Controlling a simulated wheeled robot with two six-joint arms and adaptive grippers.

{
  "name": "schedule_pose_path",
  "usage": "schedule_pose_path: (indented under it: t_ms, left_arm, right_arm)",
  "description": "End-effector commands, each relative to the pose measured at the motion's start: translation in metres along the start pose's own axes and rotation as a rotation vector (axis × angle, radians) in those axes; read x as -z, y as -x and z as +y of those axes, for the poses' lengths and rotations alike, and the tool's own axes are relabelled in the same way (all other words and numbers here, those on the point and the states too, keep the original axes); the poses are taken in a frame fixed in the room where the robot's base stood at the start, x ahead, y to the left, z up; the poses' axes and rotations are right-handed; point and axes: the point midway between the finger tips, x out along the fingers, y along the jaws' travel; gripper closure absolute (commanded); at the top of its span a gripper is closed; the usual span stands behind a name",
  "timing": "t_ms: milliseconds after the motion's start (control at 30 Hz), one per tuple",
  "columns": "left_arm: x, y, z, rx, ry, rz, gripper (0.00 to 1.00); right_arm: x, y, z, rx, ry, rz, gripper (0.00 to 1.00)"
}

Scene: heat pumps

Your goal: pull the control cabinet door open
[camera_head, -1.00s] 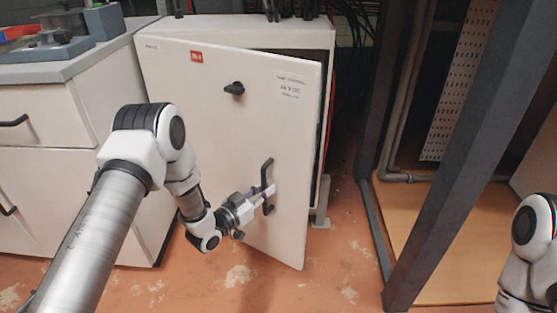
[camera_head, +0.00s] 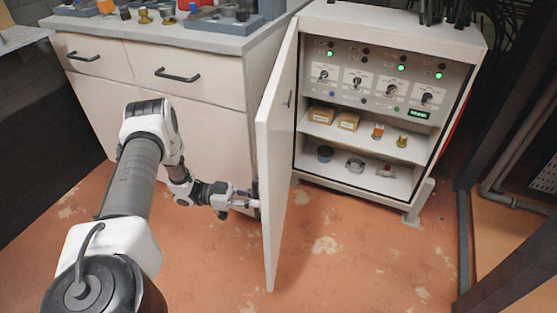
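The white control cabinet (camera_head: 400,33) stands at the right of centre. Its door (camera_head: 278,165) is swung wide open, hinged at the left and seen nearly edge-on. The inside shows a panel with knobs and green lights (camera_head: 375,77) above shelves. My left gripper (camera_head: 252,199) is at the outer face of the door, low down, where the handle was seen earlier. The handle and fingertips are mostly hidden at the door's edge, so I cannot tell whether the fingers are closed on it. My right gripper is not in view.
A white drawer unit (camera_head: 190,100) with a grey top (camera_head: 160,28) stands left of the cabinet, close behind the opened door. Small boxes and jars sit on the cabinet shelves (camera_head: 350,145). A dark metal post (camera_head: 510,240) stands at the right. The floor (camera_head: 340,255) before the cabinet is clear.

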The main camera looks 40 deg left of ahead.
Motion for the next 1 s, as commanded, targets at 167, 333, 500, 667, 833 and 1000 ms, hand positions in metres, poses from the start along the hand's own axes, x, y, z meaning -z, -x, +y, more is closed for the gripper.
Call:
schedule_pose_path:
  t_ms: [167, 333, 500, 667, 833, 1000]
  left_arm:
    - [-0.001, 0.019, -0.002, -0.001, 0.002, -0.003, 1.00]
    - [-0.001, 0.024, -0.004, -0.002, 0.002, -0.001, 1.00]
    - [-0.001, 0.024, -0.004, -0.001, 0.002, -0.001, 1.00]
    - [-0.001, 0.024, -0.004, -0.001, 0.002, -0.001, 0.74]
    - [-0.001, 0.024, -0.004, -0.001, 0.001, -0.001, 0.59]
    - [-0.001, 0.024, -0.004, -0.001, 0.000, 0.000, 0.59]
  right_arm:
    - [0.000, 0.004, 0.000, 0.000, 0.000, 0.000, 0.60]
    - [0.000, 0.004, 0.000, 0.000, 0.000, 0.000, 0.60]
    - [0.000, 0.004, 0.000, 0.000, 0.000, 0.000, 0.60]
    - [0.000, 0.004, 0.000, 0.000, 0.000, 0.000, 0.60]
    - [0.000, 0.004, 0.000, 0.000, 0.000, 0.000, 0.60]
    - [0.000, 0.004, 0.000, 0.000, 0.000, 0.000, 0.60]
